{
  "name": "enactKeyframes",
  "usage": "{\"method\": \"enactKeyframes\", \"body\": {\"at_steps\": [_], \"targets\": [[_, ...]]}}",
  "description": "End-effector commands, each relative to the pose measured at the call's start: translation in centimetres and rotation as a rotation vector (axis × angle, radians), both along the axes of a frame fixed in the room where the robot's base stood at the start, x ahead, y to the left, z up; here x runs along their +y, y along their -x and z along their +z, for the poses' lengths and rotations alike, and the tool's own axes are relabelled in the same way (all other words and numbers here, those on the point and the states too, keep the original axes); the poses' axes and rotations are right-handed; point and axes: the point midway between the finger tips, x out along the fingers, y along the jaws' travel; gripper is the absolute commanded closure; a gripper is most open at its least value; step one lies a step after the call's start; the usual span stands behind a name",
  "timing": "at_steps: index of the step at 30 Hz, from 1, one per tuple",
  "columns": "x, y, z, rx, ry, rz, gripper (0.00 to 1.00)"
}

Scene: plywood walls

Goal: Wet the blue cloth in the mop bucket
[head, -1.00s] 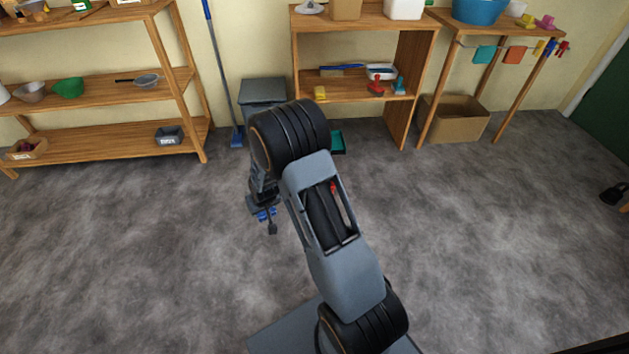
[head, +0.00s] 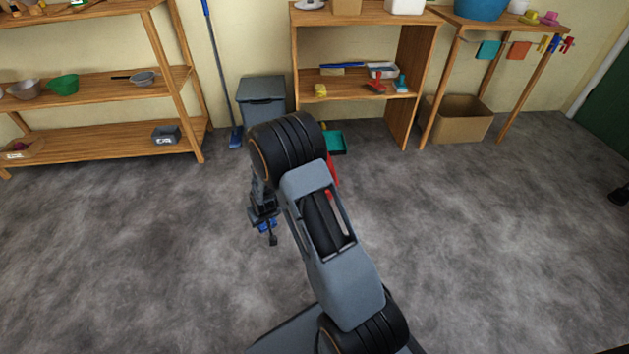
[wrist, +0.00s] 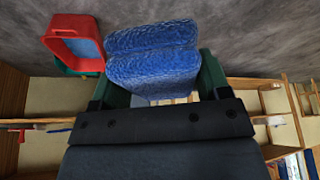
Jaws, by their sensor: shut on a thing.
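The blue cloth (wrist: 153,60) is a thick, textured, folded piece. It fills the upper middle of the wrist view, between my gripper's fingers (wrist: 153,85). My gripper is shut on it. The red mop bucket (wrist: 58,36) is at the upper left of the wrist view, apart from the cloth, with a blue surface inside. In the head view only a red sliver (head: 332,180) shows behind my arm.
A teal item (head: 335,142) lies on the floor beyond the bucket. Wooden shelves (head: 180,90) line the back, with a cardboard box (head: 457,120) at right. The grey floor is open on both sides.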

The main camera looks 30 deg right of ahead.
Motion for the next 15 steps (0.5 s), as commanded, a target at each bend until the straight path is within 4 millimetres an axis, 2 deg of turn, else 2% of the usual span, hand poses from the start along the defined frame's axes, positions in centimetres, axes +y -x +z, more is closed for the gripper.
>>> {"method": "enactKeyframes", "body": {"at_steps": [1,15], "targets": [[0.0,0.0,-0.8,0.000,0.000,0.000,0.49],[0.0,0.0,-4.8,0.000,0.000,0.000,0.49]]}}
